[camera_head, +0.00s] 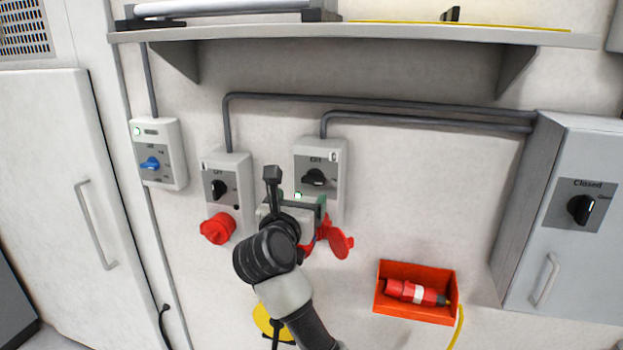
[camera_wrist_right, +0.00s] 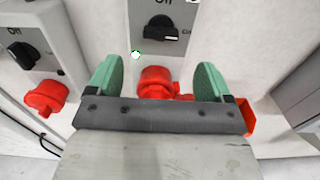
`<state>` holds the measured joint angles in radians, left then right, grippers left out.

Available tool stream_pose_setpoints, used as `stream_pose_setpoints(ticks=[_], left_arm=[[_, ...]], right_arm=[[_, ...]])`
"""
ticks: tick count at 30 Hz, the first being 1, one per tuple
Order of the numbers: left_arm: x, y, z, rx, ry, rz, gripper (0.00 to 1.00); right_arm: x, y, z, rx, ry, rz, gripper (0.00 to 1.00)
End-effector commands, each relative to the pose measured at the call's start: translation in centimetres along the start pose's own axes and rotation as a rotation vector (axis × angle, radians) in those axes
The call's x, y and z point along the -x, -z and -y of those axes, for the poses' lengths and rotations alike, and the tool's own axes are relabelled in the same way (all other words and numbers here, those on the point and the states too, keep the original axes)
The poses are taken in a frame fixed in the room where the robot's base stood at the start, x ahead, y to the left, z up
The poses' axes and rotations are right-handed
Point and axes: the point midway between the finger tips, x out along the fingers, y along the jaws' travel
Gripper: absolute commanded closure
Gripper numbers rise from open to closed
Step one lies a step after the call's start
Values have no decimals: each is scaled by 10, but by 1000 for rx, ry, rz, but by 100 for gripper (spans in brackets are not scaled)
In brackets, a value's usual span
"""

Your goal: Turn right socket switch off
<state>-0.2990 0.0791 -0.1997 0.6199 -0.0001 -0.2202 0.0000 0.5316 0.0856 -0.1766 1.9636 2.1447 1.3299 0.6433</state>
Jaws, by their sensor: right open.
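The right socket (camera_head: 336,152) is a grey wall box with a black rotary switch (camera_head: 315,178). The switch also shows in the wrist view (camera_wrist_right: 160,30), with its knob lying sideways and its white mark toward the right, by the "On" label. A small light (camera_wrist_right: 135,53) glows below the switch at left. My right gripper (camera_head: 308,205) is in front of the box's lower part, below the switch. In the wrist view its green fingers (camera_wrist_right: 157,76) are apart with nothing held; the red socket outlet (camera_wrist_right: 157,90) shows between them. My left gripper is not in view.
The left socket (camera_head: 240,165) with its own black switch and red outlet (camera_head: 218,228) is close by at left. A blue-switch box (camera_head: 172,131) is farther left. A shelf (camera_head: 360,36) overhangs above. An orange bin (camera_head: 394,268) holding a red plug is lower right.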

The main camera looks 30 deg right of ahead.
Motion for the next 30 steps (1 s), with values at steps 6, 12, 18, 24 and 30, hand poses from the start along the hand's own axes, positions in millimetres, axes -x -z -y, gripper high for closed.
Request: stream_pose_setpoints(ticks=[6, 12, 18, 24, 30], left_arm=[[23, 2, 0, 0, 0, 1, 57], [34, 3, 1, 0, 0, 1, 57], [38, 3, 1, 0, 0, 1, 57], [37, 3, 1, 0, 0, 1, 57], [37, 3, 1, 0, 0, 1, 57]], right_arm=[[-44, -5, 1, 7, 4, 3, 19], [-75, -4, 1, 5, 3, 3, 19], [-88, -2, 1, 2, 2, 2, 19], [-89, 0, 1, 2, 1, 2, 19], [-89, -1, 1, 2, 1, 3, 39]])
